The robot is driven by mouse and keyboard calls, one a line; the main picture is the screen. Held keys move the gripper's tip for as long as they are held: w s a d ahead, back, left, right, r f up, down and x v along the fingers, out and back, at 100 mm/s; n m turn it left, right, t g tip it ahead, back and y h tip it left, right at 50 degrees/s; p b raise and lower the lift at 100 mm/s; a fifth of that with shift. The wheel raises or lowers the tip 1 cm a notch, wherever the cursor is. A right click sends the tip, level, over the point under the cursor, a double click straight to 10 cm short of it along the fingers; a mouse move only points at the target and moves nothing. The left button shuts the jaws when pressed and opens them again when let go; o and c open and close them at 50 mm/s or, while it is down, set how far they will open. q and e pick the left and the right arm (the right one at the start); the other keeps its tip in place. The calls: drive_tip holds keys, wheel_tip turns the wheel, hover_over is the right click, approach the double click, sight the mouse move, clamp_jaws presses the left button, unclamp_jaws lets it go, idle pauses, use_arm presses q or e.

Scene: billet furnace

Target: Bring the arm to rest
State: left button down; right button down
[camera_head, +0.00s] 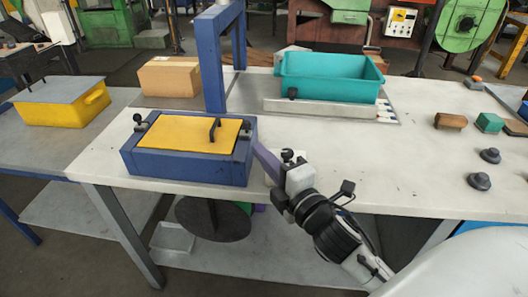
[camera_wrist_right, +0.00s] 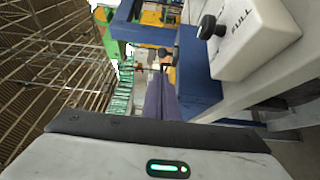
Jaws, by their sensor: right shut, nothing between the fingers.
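My right arm comes in from the lower right in the head view. My right gripper (camera_head: 262,158) is shut and empty, its purple fingers together beside the right side of the blue box (camera_head: 185,170). I cannot tell whether the fingers touch the box. The box has a yellow lid (camera_head: 180,136) with a black handle, and the lid lies flat on it. In the right wrist view the closed purple fingers (camera_wrist_right: 160,97) point away from the camera, next to a blue surface (camera_wrist_right: 198,80). My left gripper is not in view.
A blue upright frame (camera_head: 214,75) stands behind the box. A teal bin (camera_head: 330,78) sits at the back; a cardboard box (camera_head: 170,76) is left of it. Dark knobs (camera_head: 478,181) and small blocks (camera_head: 450,121) lie at right. A white piece marked FULL (camera_wrist_right: 255,38) is close in the wrist view.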

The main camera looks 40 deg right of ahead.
idle(0.3)
drive_tip(key=s+f+m+g+h, duration=0.1)
drive_tip(key=s+f+m+g, duration=0.8)
drive_tip(key=f, duration=0.5)
drive_tip(key=s+a+f+m+g+y, duration=0.1)
drive_tip(key=s+a+f+m+g, duration=0.25)
drive_tip(key=s, duration=0.35)
drive_tip(key=s+a+f+m+g+y, duration=0.2)
drive_tip(key=s+a+f+m, duration=0.15)
drive_tip(key=s, duration=0.45)
drive_tip(key=w+a+f+t, duration=0.2)
drive_tip(key=f, duration=0.3)
drive_tip(key=w+a+f+t+y, duration=0.1)
drive_tip(key=w+a+f+t, duration=0.1)
drive_tip(key=f, duration=0.4)
drive_tip(key=shift+w+a+f+n+t+y, duration=0.15)
drive_tip(key=shift+a+f+n+t+y, duration=0.2)
drive_tip(key=shift+a+t, duration=0.2)
drive_tip(key=shift+d+r, duration=0.15)
drive_tip(key=shift+d, duration=0.05)
